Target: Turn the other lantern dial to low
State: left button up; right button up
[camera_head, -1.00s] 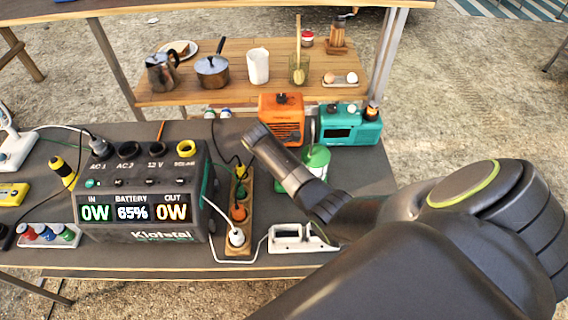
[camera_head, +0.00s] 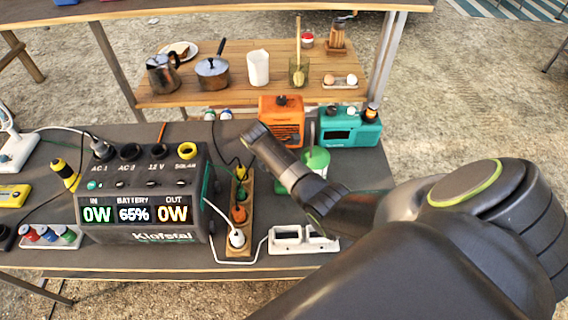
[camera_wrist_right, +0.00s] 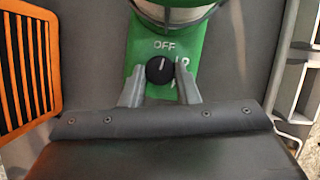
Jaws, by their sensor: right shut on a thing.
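The green lantern (camera_head: 316,158) stands on the dark table, mostly hidden behind my right arm in the head view. In the right wrist view its green base (camera_wrist_right: 145,48) carries a round black dial (camera_wrist_right: 160,70). White OFF lettering is above the dial and further lettering to its right is partly covered. The dial's white mark points up, toward OFF. My right gripper (camera_wrist_right: 160,78) has one grey finger on each side of the dial and is shut on it. In the head view its fingertips are hidden. My left gripper is not in view.
An orange box (camera_head: 282,118) and a teal radio (camera_head: 348,128) stand behind the lantern. A power station (camera_head: 145,195) and a wooden-edged power strip (camera_head: 238,210) are to the left. A white frame-like item (camera_head: 302,241) lies at the front, with cables nearby.

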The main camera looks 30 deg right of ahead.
jog(key=shift+w+d+r+m+g+p, duration=0.15)
jog(key=shift+m+g+p, duration=0.15)
jog(key=shift+m, duration=0.6)
jog(key=m+g, duration=0.1)
jog(key=m, duration=0.1)
jog(key=shift+w+m+y, duration=0.1)
jog(key=shift+m+y, duration=0.2)
jog(key=shift+m, duration=0.1)
jog(key=m+y, duration=0.1)
jog(key=m, duration=0.1)
jog(key=m+g+y, duration=0.1)
jog(key=m, duration=0.2)
jog(key=shift+d, duration=0.2)
jog(key=shift+w+m, duration=0.1)
jog(key=shift+m, duration=0.3)
jog(key=o, duration=1)
jog(key=shift+v, duration=8.6)
